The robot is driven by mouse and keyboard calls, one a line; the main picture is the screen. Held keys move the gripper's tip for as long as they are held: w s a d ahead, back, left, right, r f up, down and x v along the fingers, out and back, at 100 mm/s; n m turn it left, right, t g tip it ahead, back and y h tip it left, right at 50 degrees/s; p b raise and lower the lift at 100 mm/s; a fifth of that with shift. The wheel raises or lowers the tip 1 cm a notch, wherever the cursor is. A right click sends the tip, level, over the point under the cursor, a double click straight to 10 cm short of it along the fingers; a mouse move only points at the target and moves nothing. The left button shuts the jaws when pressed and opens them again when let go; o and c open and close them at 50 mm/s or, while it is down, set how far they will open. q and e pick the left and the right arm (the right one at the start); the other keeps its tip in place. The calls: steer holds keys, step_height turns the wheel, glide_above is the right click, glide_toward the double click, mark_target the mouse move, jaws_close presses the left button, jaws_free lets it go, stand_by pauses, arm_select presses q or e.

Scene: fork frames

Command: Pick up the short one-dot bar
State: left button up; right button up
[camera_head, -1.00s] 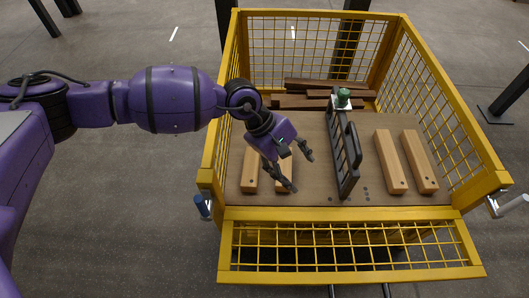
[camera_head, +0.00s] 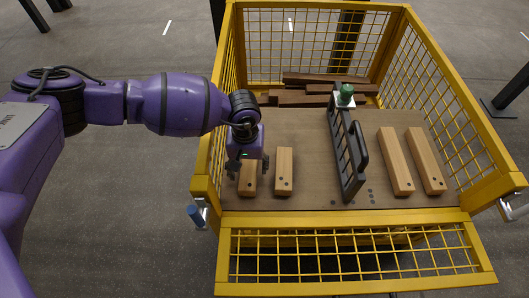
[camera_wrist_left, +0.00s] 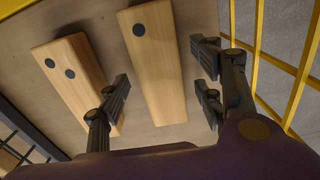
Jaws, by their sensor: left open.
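The short one-dot bar (camera_head: 248,186) is light wood and lies flat on the cage floor, the leftmost bar by the left mesh wall. In the left wrist view the one-dot bar (camera_wrist_left: 153,50) shows its single dark dot near the far end. My left gripper (camera_head: 248,171) is open and points down above this bar. In the left wrist view my left gripper (camera_wrist_left: 164,72) has one finger to each side of it, without visible grip. A short two-dot bar (camera_head: 284,168) lies just right; it also shows in the left wrist view (camera_wrist_left: 80,72). My right gripper is out of view.
A dark upright rack divider (camera_head: 349,165) with a green knob (camera_head: 346,90) stands mid-floor. Two longer light bars (camera_head: 395,160) (camera_head: 424,160) lie right of it. Dark brown bars (camera_head: 300,98) are stacked at the back. The yellow mesh cage (camera_head: 207,125) surrounds all; its front flap hangs down.

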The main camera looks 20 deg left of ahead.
arm_select(q)
steer(key=shift+f, duration=0.7)
steer(key=shift+r, duration=0.1)
steer(key=shift+c, duration=0.5)
steer(key=c, duration=1.2)
